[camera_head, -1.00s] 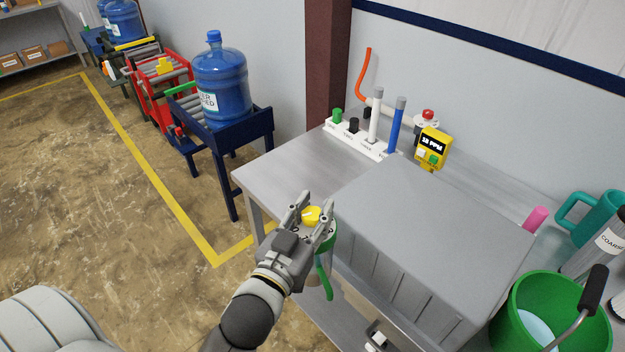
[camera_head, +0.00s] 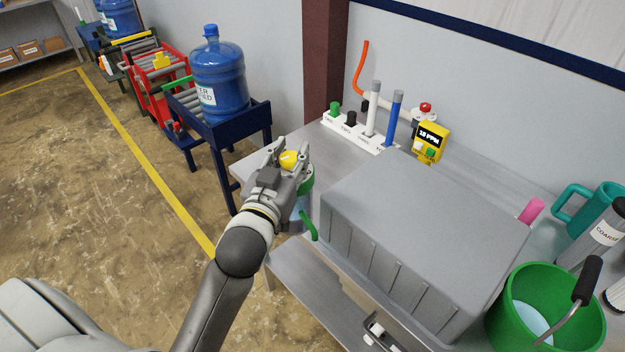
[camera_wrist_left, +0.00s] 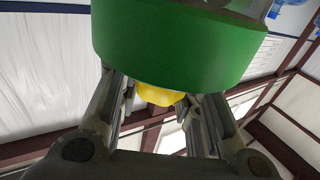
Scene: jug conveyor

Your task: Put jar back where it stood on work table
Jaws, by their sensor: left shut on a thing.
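My left gripper (camera_head: 291,152) is shut on the jar (camera_head: 306,184), with fingers either side of its yellow knob (camera_head: 289,160). The jar has a green band, a pale blue body and a green tube hanging down. My gripper and arm hide part of it. It appears at the front-left corner of the work table (camera_head: 262,158); I cannot tell whether its base touches the tabletop. In the left wrist view the jar's green part (camera_wrist_left: 180,45) fills the top, with the yellow knob (camera_wrist_left: 160,95) between the fingers. My right gripper is out of view.
A large grey box (camera_head: 425,215) takes up much of the table. Behind it are a white rack (camera_head: 352,135) with pens and a yellow meter (camera_head: 431,142). A green bucket (camera_head: 510,325) stands at the right. Bare tabletop shows left of the box.

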